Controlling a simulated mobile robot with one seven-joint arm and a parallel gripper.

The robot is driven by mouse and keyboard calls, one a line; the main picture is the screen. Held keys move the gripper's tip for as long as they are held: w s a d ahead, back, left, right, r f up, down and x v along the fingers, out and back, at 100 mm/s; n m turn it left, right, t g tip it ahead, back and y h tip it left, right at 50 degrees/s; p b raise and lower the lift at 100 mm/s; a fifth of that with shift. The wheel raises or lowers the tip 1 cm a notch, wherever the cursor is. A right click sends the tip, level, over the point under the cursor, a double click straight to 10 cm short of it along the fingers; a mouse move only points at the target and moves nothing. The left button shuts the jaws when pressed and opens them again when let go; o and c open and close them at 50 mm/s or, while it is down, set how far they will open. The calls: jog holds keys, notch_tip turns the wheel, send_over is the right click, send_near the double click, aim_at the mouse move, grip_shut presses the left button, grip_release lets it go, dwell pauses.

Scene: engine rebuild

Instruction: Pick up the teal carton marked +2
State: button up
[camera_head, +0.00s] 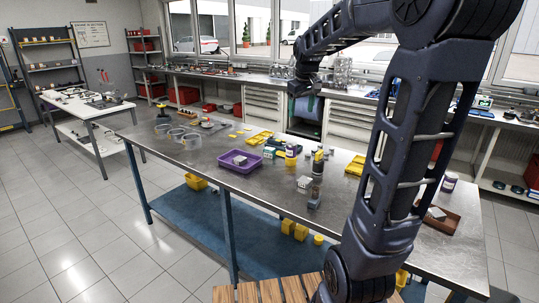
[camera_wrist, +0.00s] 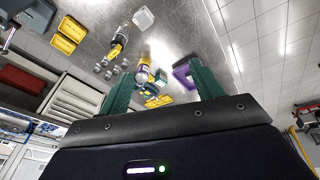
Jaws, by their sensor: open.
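A small green-teal block (camera_head: 269,152), which may be the teal carton, stands on the metal workbench just behind and right of the purple tray (camera_head: 226,164). Its +2 mark cannot be read at this size. In the wrist view a small teal patch (camera_wrist: 161,77) shows between the fingers, near the purple tray (camera_wrist: 181,75); I cannot tell for certain that it is the carton. My gripper (camera_head: 300,88) hangs above the back of the bench, well clear of the things on it. In the wrist view my gripper (camera_wrist: 158,77) has its two green fingers wide apart with nothing held.
A yellow-capped bottle (camera_head: 291,155) and a dark cylindrical tool (camera_head: 318,163) stand right of the block. Yellow trays (camera_head: 259,138) lie behind it. Clear cups (camera_head: 191,141) stand at the left. The front left of the workbench (camera_head: 185,165) is mostly bare.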

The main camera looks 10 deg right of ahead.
jog(key=w+a+f+n+g, duration=0.1)
jog(key=w+f+n, duration=0.15)
jog(key=w, duration=1.15)
jog(key=n+g, duration=0.2)
jog(key=n, duration=0.3)
send_over(270, 149)
notch_tip(270, 149, down, 22)
jog(key=shift+w+d+f, duration=0.15)
jog(key=shift+d+f, duration=0.25)
jog(key=shift+a+f, duration=0.15)
jog(key=shift+f, duration=2.45)
jog(key=shift+a+f, duration=0.1)
jog(key=shift+f, duration=2.5)
jog(key=c, duration=1.1)
jog(key=shift+o, duration=0.2)
jog(key=shift+r, duration=0.1)
